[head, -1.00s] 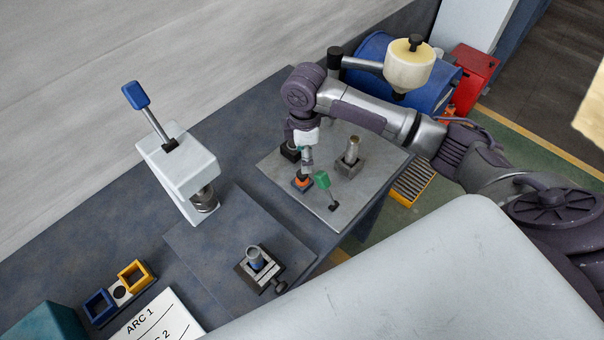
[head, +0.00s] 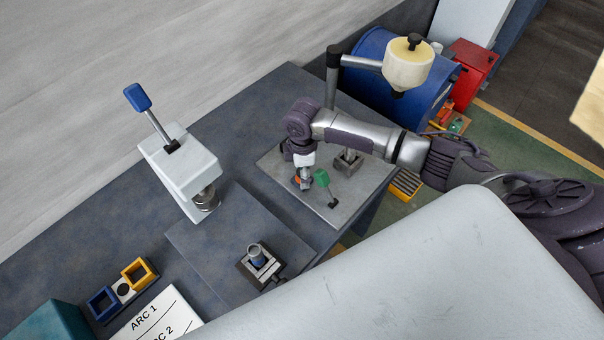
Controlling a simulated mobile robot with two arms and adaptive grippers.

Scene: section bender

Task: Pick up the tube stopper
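A small orange piece on a dark base (head: 296,181) is on the grey metal plate (head: 350,205); it may be the tube stopper, but it is too small to be sure. My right gripper (head: 305,183) points down right at it and hides much of it. The fingers are too small to tell whether they have closed on it. A tube (head: 255,252) stands upright in a dark clamp block on the slate-blue board at the front. My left gripper is out of view.
A green-handled lever (head: 322,178) stands close beside my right gripper. A metal post in a block (head: 349,160) is behind it, partly under my arm. A white press with a blue handle (head: 180,165) is at the left. The board's left part (head: 205,245) is clear.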

